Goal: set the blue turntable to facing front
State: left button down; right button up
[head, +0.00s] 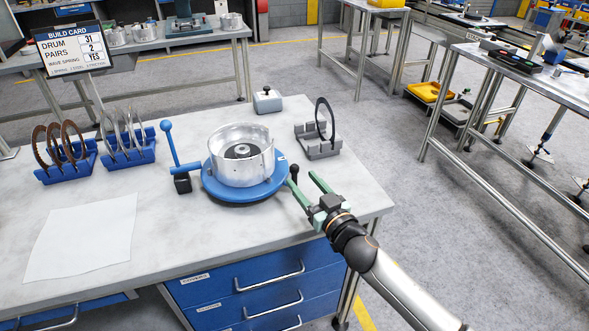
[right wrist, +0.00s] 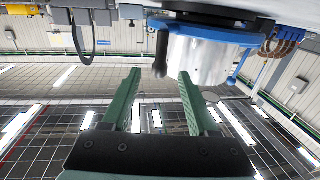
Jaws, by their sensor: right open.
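The blue turntable (head: 215,190) is a round disc near the middle of the workbench, carrying a silver metal drum (head: 240,168). A small white mark (head: 281,157) shows on its right rim. A dark-knobbed handle (head: 294,170) stands at its right edge. My right gripper (head: 302,178) is open and empty at the handle, its green fingers pointing toward it. In the right wrist view, which looks upside down, the handle (right wrist: 161,55) appears between the open fingertips (right wrist: 160,74), with no finger visibly touching it. The turntable (right wrist: 215,27) and drum (right wrist: 195,60) lie just beyond. My left gripper is not in view.
A blue ball-topped lever (head: 170,145) on a black block stands left of the turntable. Blue racks (head: 65,172) of rings are farther left. A grey rack (head: 318,148) with a dark ring and a grey box (head: 267,101) stand behind. A white sheet (head: 82,245) lies front left.

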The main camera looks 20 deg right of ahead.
aim_at(295, 174)
jog(key=shift+w+a, duration=0.25)
jog(key=shift+w, duration=1.05)
jog(key=shift+w+a, duration=0.25)
jog(key=shift+w, duration=1.05)
grip_shut()
